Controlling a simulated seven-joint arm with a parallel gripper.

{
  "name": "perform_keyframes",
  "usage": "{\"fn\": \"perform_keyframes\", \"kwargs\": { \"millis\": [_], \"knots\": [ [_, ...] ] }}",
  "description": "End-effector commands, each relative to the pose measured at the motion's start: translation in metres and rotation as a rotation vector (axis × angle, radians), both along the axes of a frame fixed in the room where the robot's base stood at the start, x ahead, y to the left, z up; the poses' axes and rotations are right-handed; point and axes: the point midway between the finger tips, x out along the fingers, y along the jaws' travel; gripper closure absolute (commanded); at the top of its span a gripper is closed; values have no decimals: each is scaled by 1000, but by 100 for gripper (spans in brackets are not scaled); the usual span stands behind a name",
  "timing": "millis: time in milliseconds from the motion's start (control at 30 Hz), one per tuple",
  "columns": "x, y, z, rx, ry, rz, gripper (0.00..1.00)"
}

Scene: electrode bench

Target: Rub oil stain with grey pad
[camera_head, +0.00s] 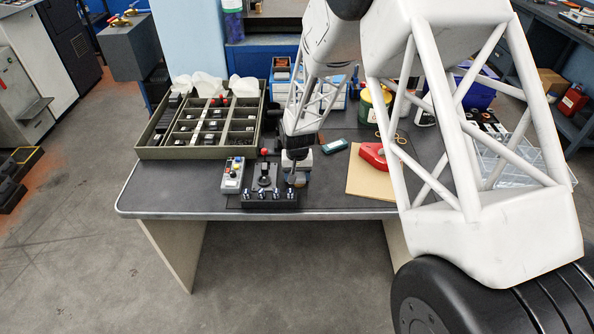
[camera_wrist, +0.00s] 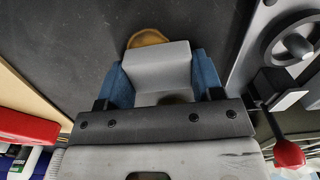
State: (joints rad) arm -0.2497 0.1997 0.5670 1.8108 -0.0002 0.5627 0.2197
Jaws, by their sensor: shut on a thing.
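My gripper (camera_head: 297,170) is low over the front middle of the dark bench top (camera_head: 180,190). In the wrist view its blue fingertips (camera_wrist: 165,85) are shut on the grey pad (camera_wrist: 158,65), one on each side. The brown oil stain (camera_wrist: 147,38) shows just past the pad's far edge. The rest of the stain is hidden by the pad and gripper. I cannot tell whether the pad touches the bench. In the head view the pad is too small and covered to make out clearly.
A control box with a red-knobbed lever (camera_head: 265,178) stands close left of my gripper, beside a grey button box (camera_head: 232,176). A compartment tray (camera_head: 197,153) stands farther left. On the right are a teal block (camera_head: 334,146) and a tan board (camera_head: 368,185) with a red tool (camera_head: 373,156).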

Motion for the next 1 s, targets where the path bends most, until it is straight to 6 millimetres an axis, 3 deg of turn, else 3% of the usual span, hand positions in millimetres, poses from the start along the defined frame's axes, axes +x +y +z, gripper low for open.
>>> {"fn": "perform_keyframes", "kwargs": {
  "millis": [433, 533, 1000],
  "knots": [
    [-40, 0, 0, 0, 1, 1, 65],
    [-38, 0, 20, 1, -3, 1, 65],
    [-38, 0, 61, 0, 0, 0, 65]
  ]
}}
